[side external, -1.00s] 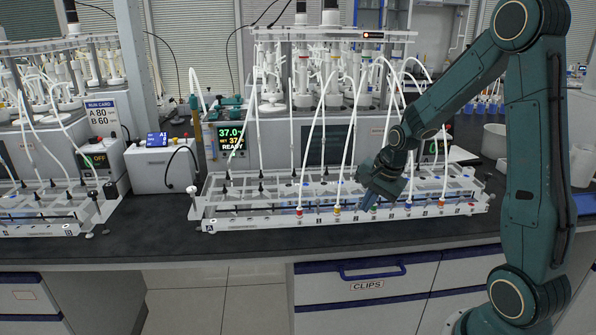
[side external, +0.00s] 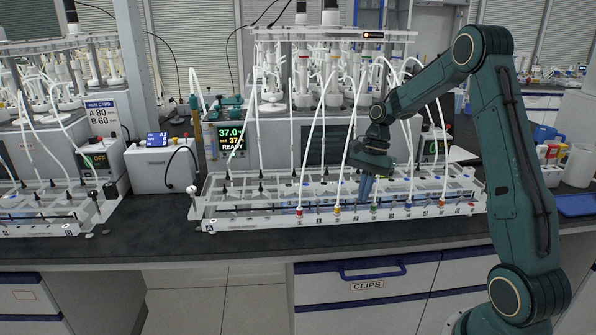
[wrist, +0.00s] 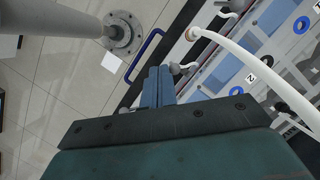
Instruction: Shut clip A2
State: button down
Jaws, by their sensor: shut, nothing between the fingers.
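The white rack marked A (side external: 250,224) runs along the bench front, with colour-banded tube ends along its front rail: red (side external: 299,212), yellow (side external: 337,210), green (side external: 374,209), blue (side external: 408,205) and orange. The clips are too small in the side view to tell which is A2 or whether it is open. My gripper (side external: 366,199) is shut and empty, fingers pointing down at the front rail between the yellow and green ends. In the wrist view my gripper (wrist: 158,72) is beside a small grey knob-like part (wrist: 184,68); a label "2" (wrist: 251,77) is on the rack.
White tubes arch above the rack around my gripper; one tube (wrist: 240,52) crosses close by in the wrist view. Reactors (side external: 330,75) stand behind. The dark bench edge (side external: 250,247) in front of the rack is clear, above a drawer labelled CLIPS (side external: 367,285).

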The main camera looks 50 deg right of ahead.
jog(key=shift+w+d, duration=0.15)
jog(key=shift+r, duration=0.2)
jog(key=shift+r, duration=0.6)
jog(key=shift+r, duration=0.1)
dwell(0.4)
jog(key=s+d+v, duration=0.1)
jog(key=v, duration=1)
jog(key=shift+d, duration=0.15)
dwell(0.6)
